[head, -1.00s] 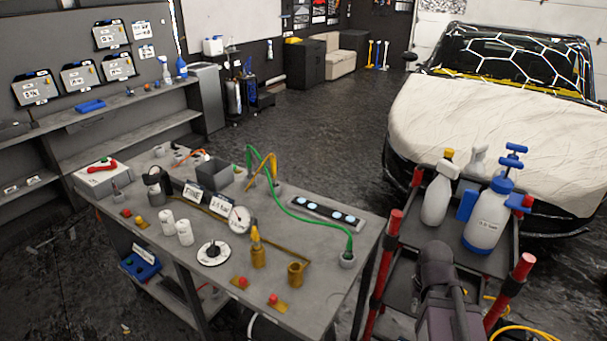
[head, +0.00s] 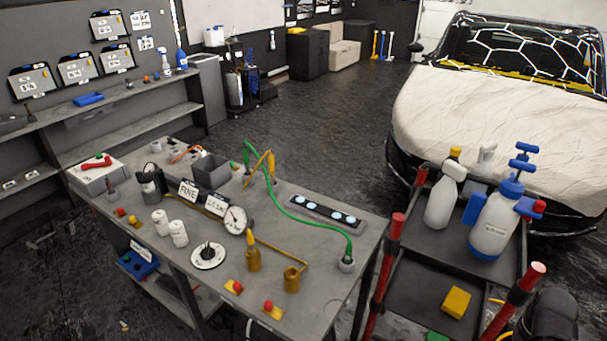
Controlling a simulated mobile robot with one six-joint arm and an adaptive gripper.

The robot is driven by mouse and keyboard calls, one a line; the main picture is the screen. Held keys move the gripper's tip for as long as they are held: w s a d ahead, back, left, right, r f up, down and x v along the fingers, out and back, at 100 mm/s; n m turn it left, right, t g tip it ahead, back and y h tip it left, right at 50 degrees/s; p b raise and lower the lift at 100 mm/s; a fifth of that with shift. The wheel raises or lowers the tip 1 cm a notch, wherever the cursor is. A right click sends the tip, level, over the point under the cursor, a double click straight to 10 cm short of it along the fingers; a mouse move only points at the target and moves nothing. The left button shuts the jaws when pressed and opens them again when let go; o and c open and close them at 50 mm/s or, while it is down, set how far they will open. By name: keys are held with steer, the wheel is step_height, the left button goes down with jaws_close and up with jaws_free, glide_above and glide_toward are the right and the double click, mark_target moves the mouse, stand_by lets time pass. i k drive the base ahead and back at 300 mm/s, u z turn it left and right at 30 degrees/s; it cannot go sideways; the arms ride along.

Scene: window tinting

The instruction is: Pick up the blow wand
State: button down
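I cannot clearly tell which item is the blow wand. On the grey workbench (head: 215,285), a green hose (head: 300,221) runs from a round port (head: 346,264) at the right end to an upright piece near the back edge. A yellow bent piece (head: 262,166) stands beside the hose's far end; it may be the wand or its holder. A brass fitting with a yellow tip (head: 253,254) and a thin brass pipe stand nearer the front. Only a dark part of my arm shows at the bottom right corner; my gripper's fingers are not in view.
A pressure gauge (head: 236,220), white cylinders (head: 178,233) and a grey open box (head: 211,170) crowd the bench. A cart with red posts (head: 387,260) on its right carries spray bottles (head: 495,222) and a yellow block (head: 456,302). A covered car (head: 495,120) stands behind.

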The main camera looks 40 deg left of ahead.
mark_target(271, 158)
steer(key=z, duration=1.1)
steer(key=k, duration=1.15)
steer(key=u, duration=3.75)
steer(key=i, duration=0.1)
steer(key=z, duration=1.65)
